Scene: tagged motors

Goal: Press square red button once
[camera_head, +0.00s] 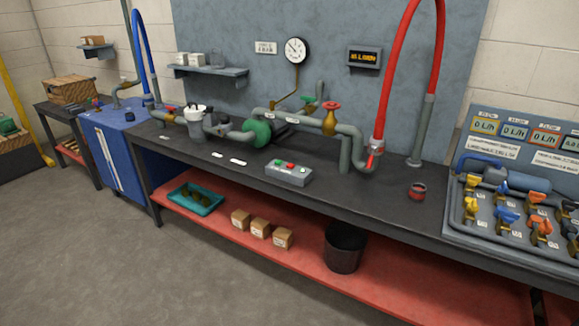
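A grey control box (288,176) sits on the dark workbench (225,172) near its front edge, left of the middle pipes. Small red and green buttons (291,166) are on its top. They are too small to tell which one is square. Nothing touches the box. Neither of my grippers shows in the head view.
Pipes with a green pump (257,132) and a red-handled valve (330,118) run behind the box. A red hose (387,75) arches at right, near a small red pot (417,192). A valve panel (465,222) stands at far right. The bench front beside the box is mostly clear.

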